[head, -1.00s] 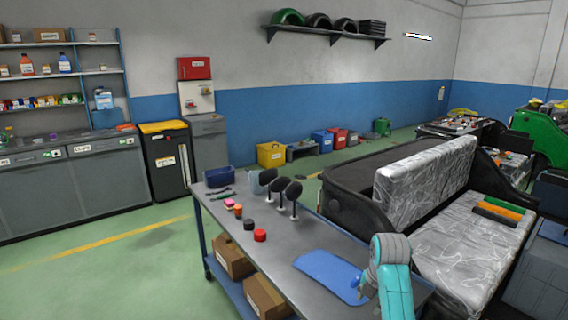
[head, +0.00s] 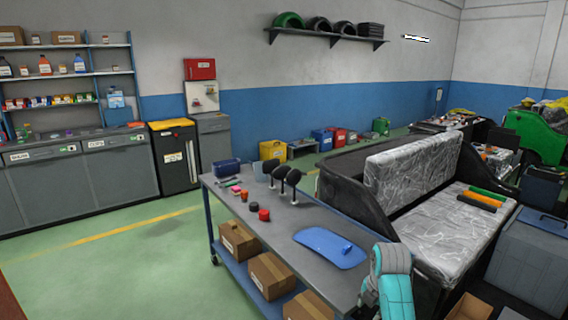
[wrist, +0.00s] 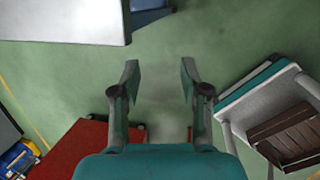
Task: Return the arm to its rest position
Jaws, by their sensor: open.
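My gripper (wrist: 159,80) shows in the wrist view with its two grey fingers apart and nothing between them. It points down over bare green floor. In the head view my teal arm is at the lower right, in front of the workbench (head: 226,195); the gripper itself is not visible there.
In the wrist view a pale surface (wrist: 60,22) is at the upper left, a red surface (wrist: 85,150) at the lower left and a white-framed stand (wrist: 260,95) at the right. On the bench are a blue mat (head: 325,246) and black round-headed items (head: 292,178). A plastic-wrapped seat (head: 440,235) stands behind.

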